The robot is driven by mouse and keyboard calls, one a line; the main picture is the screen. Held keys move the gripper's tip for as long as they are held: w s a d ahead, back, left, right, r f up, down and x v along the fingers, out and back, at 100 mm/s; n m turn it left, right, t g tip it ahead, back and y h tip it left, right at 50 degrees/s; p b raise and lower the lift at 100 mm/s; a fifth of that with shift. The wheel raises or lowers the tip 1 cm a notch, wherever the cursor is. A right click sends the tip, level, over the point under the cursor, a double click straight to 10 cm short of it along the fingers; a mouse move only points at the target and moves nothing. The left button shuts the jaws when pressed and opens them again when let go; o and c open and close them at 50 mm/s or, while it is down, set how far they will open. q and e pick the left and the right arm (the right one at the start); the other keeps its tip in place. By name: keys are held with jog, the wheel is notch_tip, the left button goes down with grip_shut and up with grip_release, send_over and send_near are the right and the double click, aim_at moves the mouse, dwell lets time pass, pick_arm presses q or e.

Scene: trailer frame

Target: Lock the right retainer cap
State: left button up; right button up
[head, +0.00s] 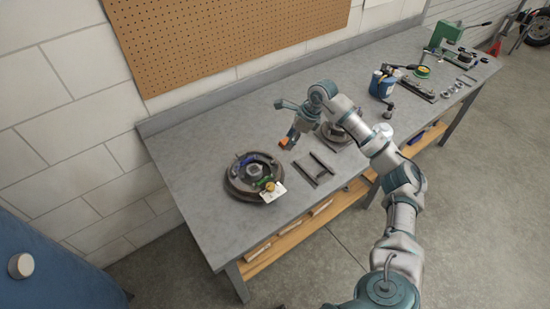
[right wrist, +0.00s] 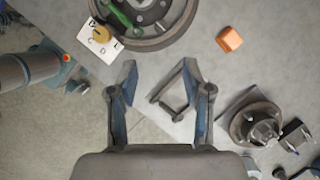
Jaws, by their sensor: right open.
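A round dark brake assembly (head: 254,178) lies on the left part of the grey workbench. A small yellow cap (head: 269,186) sits at its near right edge, beside a white tag (head: 276,194) and a green part (head: 263,181). In the right wrist view the yellow cap (right wrist: 101,34) shows against the white tag (right wrist: 97,46), at the upper left. Whether the cap is locked cannot be told. My right gripper (head: 291,134) hangs above the bench, right of the assembly. In the right wrist view its fingers (right wrist: 158,76) are apart and empty. My left gripper is not in view.
An orange block (head: 284,143) lies close to my right gripper. Dark bars (head: 315,168) and a second hub (head: 335,132) lie to the right. A blue container (head: 382,85) and tools stand farther right. The bench between the assembly and the back wall is clear.

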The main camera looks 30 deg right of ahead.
send_over(274, 161)
jog(key=s+d, duration=0.1)
jog(key=d, duration=0.1)
notch_tip(274, 161, down, 8)
jog(key=shift+s+a+f, duration=0.15)
jog(key=x, duration=0.3)
jog(key=shift+f, duration=0.25)
jog(key=shift+a+f, duration=0.15)
jog(key=shift+f, duration=0.2)
jog(key=shift+c, duration=0.5)
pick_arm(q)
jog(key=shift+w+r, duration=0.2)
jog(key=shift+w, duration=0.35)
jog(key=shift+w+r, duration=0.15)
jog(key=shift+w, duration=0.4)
pick_arm(e)
grip_shut()
